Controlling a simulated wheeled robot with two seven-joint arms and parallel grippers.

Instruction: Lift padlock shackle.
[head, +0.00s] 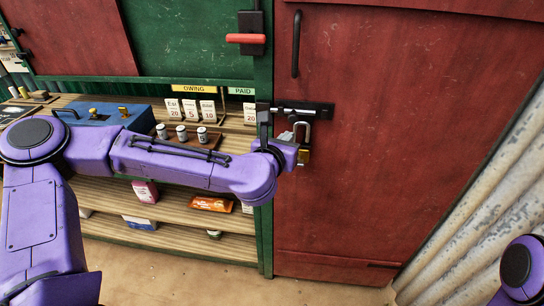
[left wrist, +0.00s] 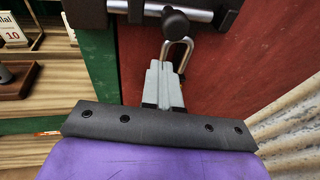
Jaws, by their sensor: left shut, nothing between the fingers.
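The padlock hangs at the black bolt (head: 318,109) on the red door. Its brass body (head: 304,156) and pale metal shackle (head: 306,127) show in the head view, partly hidden by my left gripper (head: 289,137). In the left wrist view the shackle (left wrist: 188,46) rises just beyond my left gripper's grey fingertips (left wrist: 163,66). The fingers are shut together with nothing between them. Whether they touch the shackle I cannot tell. The padlock body is hidden behind the fingers there. My right gripper is out of view.
The red door (head: 400,130) has a black handle (head: 296,45) above the bolt. A green post (head: 264,75) stands beside it. At left are shelves with a blue box (head: 95,115), jars and price cards. Corrugated metal (head: 490,190) is at right. The door front is otherwise clear.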

